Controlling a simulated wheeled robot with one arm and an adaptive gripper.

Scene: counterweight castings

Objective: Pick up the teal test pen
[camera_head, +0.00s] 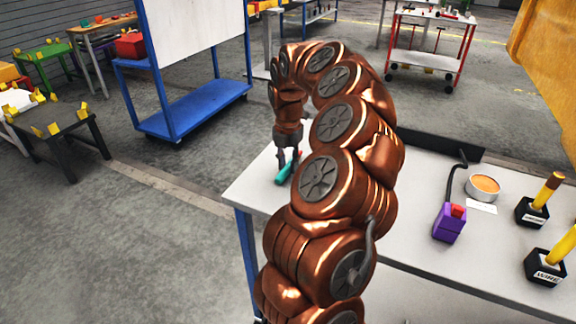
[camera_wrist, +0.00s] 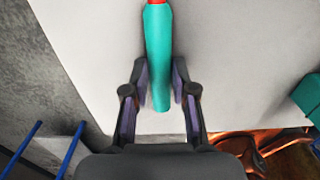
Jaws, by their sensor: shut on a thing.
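The teal test pen (camera_wrist: 158,55) is between the two fingers of my gripper (camera_wrist: 160,88) in the wrist view, its red end at the top edge of the picture. In the head view the teal pen (camera_head: 284,174) shows at the fingertips of my gripper (camera_head: 289,160), close over the left corner of the light grey table (camera_head: 420,262). My gripper is shut on the pen. I cannot tell whether the pen still touches the table top. My arm hides part of the table.
A purple box with a red top (camera_head: 449,223) and a black cable stands on the table. Near it are an orange-topped round tin (camera_head: 483,187) and yellow-handled tools in black blocks (camera_head: 533,209). A teal object (camera_wrist: 309,97) shows at the right in the wrist view.

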